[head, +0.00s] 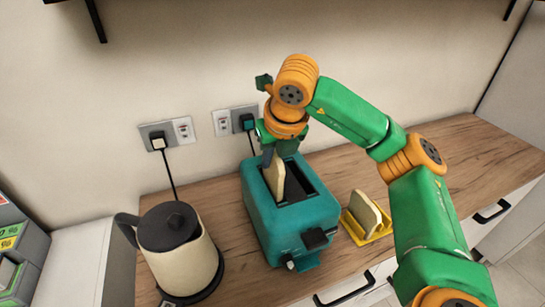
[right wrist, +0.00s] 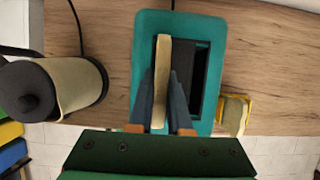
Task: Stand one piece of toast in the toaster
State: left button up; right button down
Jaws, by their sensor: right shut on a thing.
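The teal toaster (head: 289,222) stands on the wooden counter, and it also shows in the right wrist view (right wrist: 205,20). A slice of toast (head: 276,180) stands upright at the toaster's left slot, its upper part above the top. My right gripper (head: 268,155) is above the toaster with its fingers pointing down. In the right wrist view my right gripper (right wrist: 162,100) is shut on this toast (right wrist: 162,60). The lower edge of the toast is hidden inside or behind the slot rim. The right slot is dark and looks empty. My left gripper is not in view.
A yellow rack (head: 369,236) holding another slice of bread (head: 365,213) is right of the toaster. A cream kettle (head: 180,252) with a dark lid stands to the left. Wall sockets (head: 236,121) with plugs and cords are behind. Free counter lies behind the rack.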

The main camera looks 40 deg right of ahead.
aim_at(273, 175)
dwell(0.3)
jog(key=shift+f+b, duration=2.15)
jog(key=shift+f, duration=0.15)
jog(key=shift+s+f+b, duration=0.15)
jog(key=shift+f+b, duration=0.2)
jog(key=shift+s+a+f, duration=0.1)
jog(key=shift+s+f, duration=0.05)
jog(key=c, duration=0.8)
grip_release()
jog(key=shift+r+p, duration=0.6)
jog(key=r+p, duration=0.1)
jog(key=r, duration=0.1)
jog(key=r+p, duration=0.4)
jog(key=shift+w+r, duration=0.1)
jog(key=shift+w, duration=0.15)
